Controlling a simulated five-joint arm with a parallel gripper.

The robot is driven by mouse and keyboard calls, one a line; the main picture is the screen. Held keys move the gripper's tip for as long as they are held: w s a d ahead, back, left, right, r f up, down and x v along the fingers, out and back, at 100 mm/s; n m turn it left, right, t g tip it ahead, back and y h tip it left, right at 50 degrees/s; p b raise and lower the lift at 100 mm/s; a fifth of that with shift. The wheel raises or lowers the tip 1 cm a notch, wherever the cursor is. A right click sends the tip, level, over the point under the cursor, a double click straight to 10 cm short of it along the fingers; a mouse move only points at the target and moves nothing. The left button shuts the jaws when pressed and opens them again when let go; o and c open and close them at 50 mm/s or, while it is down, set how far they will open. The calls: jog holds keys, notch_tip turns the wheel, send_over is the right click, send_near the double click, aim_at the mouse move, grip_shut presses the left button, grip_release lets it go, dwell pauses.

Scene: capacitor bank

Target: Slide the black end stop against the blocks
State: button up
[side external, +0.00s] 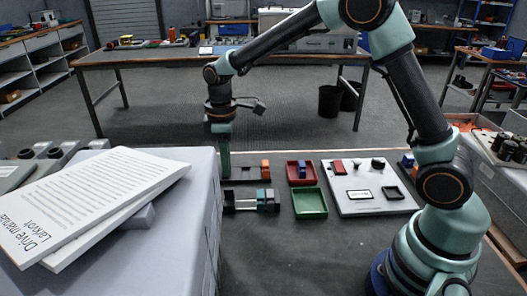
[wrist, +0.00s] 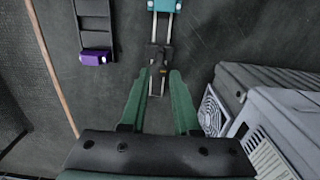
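The black end stop (side external: 229,198) sits at the left end of a two-rod rail in the side view. It also shows in the wrist view (wrist: 160,54), just beyond my fingertips. Teal and grey blocks (side external: 267,197) stand at the rail's right end, with bare rods between them and the stop. A teal block (wrist: 164,5) shows at the top of the wrist view. My gripper (side external: 225,176) points down near the rail's left end. In the wrist view its green fingers (wrist: 158,73) are apart, one each side of the rail line, with nothing held.
A dark rack with a purple block (wrist: 92,58) lies beside the rail. A red tray (side external: 300,180), a green tray (side external: 310,204) and a white board (side external: 365,205) stand to the right. A large grey box with papers (side external: 90,200) borders the left.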

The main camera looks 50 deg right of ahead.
aim_at(229, 189)
jog(key=shift+f, duration=3.6)
grip_shut()
jog(key=shift+d, duration=0.1)
